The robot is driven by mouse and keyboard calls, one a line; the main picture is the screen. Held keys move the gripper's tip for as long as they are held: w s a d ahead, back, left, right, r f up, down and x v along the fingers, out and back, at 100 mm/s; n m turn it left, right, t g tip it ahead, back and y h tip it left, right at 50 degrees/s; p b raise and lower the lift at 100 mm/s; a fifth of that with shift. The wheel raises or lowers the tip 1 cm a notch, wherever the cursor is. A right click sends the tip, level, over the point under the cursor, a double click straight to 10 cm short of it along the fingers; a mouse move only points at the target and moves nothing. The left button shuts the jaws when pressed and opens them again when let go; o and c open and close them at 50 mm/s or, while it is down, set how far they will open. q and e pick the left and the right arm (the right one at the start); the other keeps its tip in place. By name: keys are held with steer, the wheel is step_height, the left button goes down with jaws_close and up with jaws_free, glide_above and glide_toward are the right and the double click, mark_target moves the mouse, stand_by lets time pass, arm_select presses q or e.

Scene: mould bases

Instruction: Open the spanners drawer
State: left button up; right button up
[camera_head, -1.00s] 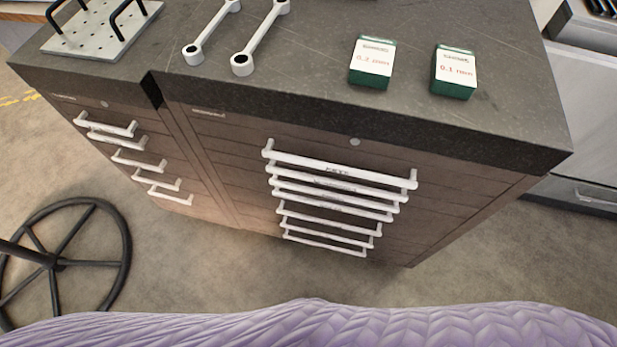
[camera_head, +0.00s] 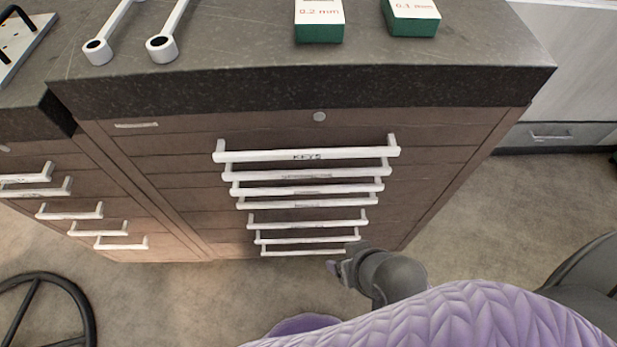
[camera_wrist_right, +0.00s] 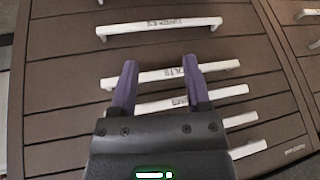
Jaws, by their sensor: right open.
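The middle cabinet (camera_head: 165,185) has a stack of shut drawers with white bar handles. The top handle (camera_head: 305,154) reads KEYS; the labels on the handles below it are too small to read surely, so I cannot tell which is the spanners drawer. My right gripper (camera_head: 342,270) is low, by the lowest handle (camera_head: 303,252), partly hidden by its own wrist. In the right wrist view its purple fingers (camera_wrist_right: 159,88) are apart and empty, before a handle (camera_wrist_right: 152,78) with a blurred label. I cannot tell whether they touch it. My left gripper is out of view.
Two spanners (camera_head: 165,44) and two green-and-white boxes (camera_head: 319,24) lie on the dark worktop (camera_head: 240,55). A second cabinet with handles (camera_head: 70,211) stands at left, a black wheel-shaped base (camera_head: 85,300) on the floor below it. Floor at right of the cabinet is clear.

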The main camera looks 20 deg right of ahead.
mark_target(309, 177)
steer(key=w+r+m+t, duration=0.2)
steer(key=w+m+t, duration=0.2)
steer(key=w+m, duration=0.1)
steer(key=w+a+r+m+t+b, duration=0.1)
steer(key=w+r+m+t, duration=0.1)
steer(key=w+m+t, duration=0.2)
steer(key=w+a+r+m+t+b, duration=0.1)
steer(key=w+r+m+t, duration=0.1)
steer(key=w+m+t, duration=0.2)
steer(key=shift+w+r+m+t, duration=0.15)
steer(key=shift+w+m+t, duration=0.25)
steer(key=shift+w+m, duration=1)
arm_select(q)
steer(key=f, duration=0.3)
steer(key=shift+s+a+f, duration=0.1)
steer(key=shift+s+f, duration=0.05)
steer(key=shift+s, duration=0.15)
arm_select(e)
steer(key=shift+s, duration=0.1)
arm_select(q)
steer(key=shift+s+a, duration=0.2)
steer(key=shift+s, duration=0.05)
arm_select(e)
jaws_close()
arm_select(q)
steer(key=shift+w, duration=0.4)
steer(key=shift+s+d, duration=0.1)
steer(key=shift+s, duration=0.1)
